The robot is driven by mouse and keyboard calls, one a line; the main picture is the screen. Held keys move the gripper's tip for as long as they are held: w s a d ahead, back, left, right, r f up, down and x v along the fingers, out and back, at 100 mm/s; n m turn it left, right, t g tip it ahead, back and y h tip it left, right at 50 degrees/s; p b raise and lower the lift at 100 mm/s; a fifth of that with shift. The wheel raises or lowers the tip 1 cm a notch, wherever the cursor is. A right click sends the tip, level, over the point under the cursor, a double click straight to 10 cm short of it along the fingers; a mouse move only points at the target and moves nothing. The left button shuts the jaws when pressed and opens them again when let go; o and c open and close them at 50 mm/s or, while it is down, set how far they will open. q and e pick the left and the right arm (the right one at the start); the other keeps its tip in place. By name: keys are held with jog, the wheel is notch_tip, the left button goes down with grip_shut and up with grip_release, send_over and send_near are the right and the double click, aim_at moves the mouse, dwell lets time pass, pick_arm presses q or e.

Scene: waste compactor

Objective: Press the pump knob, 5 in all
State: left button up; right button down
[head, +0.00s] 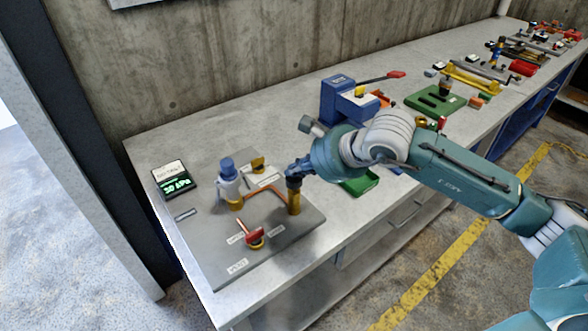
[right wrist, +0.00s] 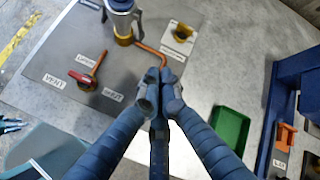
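My right gripper (head: 295,178) is over an upright yellow-brown post (head: 294,204) on the grey plate (head: 272,236). Its fingers are drawn together, and the right wrist view shows the tips (right wrist: 160,92) close with nothing between them. The tips hide the post's top, so I cannot tell whether they touch it. An orange pipe (head: 265,189) links this post to a pale, blue-topped unit (head: 228,180) with a yellow base. Which part is the pump knob is not clear. The gauge (head: 175,180) reads 30 kPa. A small teal part (right wrist: 10,125), perhaps my left gripper, shows in the right wrist view.
A red-handled valve (head: 254,237) with small labels sits at the plate's front. A green tray (right wrist: 231,130) and a blue machine (head: 338,100) stand right of the plate. More fixtures line the bench further back. A concrete wall (head: 220,60) closes the rear.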

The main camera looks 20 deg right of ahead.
aim_at(296, 179)
jog(key=shift+s+f+b, duration=0.15)
jog(key=shift+f+b, duration=0.2)
jog(key=shift+f, duration=0.25)
jog(key=shift+r, duration=0.1)
jog(key=shift+r+p, duration=0.95)
jog(key=shift+r, duration=1.4)
jog(key=shift+r, duration=0.15)
notch_tip(296, 179, up, 5)
jog(key=shift+f+p, duration=0.1)
jog(key=shift+p, duration=1)
